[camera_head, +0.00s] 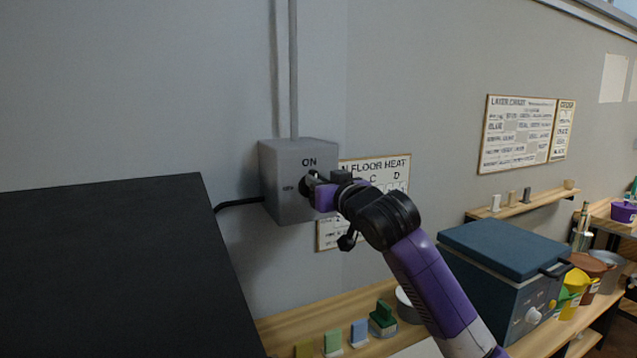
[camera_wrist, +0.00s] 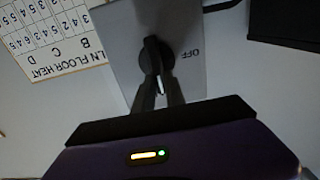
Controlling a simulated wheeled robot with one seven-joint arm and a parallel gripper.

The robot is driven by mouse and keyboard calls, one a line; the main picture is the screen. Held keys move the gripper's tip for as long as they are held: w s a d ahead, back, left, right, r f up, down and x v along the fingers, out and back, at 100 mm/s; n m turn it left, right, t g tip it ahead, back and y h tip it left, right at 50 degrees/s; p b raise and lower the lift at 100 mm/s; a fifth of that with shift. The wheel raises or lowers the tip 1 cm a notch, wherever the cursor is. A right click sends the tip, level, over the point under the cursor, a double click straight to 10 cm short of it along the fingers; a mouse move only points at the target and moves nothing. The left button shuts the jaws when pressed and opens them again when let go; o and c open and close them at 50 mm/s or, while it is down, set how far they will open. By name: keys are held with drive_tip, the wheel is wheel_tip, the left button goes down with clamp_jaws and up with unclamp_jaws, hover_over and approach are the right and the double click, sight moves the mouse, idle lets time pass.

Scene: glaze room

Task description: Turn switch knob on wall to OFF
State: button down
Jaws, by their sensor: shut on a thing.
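A grey switch box (camera_head: 272,180) is on the wall in the head view, with "ON" printed at its top and a smaller label at its left. Its dark round knob (camera_head: 308,186) is on the front face, partly hidden by my gripper (camera_head: 316,187). In the wrist view the box (camera_wrist: 120,50) shows "OFF" to the right of the black knob (camera_wrist: 150,48). There my gripper (camera_wrist: 158,78) has its fingers closed on the knob's handle. I cannot tell exactly which way the knob points.
A "floor heat" chart (camera_head: 385,170) hangs right behind the box. A grey conduit (camera_head: 293,70) rises above it and a black cable (camera_head: 235,202) leaves its left side. A large black block (camera_head: 110,270) fills the lower left. A blue-lidded kiln (camera_head: 510,250) stands at right.

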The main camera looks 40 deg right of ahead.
sight(302, 188)
drive_tip(key=shift+n, duration=0.3)
drive_tip(key=n+b, duration=0.1)
drive_tip(key=n, duration=0.3)
drive_tip(key=a+f+n+b, duration=0.1)
drive_tip(key=n+b, duration=0.1)
drive_tip(key=n, duration=0.2)
drive_tip(key=a+n+b, duration=0.1)
drive_tip(key=n, duration=0.3)
drive_tip(key=shift+w+f+b, duration=0.25)
drive_tip(key=shift+f+b, duration=0.05)
drive_tip(key=n, duration=0.2)
drive_tip(key=f+n+b, duration=0.1)
drive_tip(key=n, duration=0.2)
drive_tip(key=shift+a+b, duration=0.1)
drive_tip(key=shift+b, duration=0.2)
drive_tip(key=shift+n, duration=0.3)
drive_tip(key=c, duration=1.4)
unclamp_jaws()
drive_tip(key=shift+r, duration=0.1)
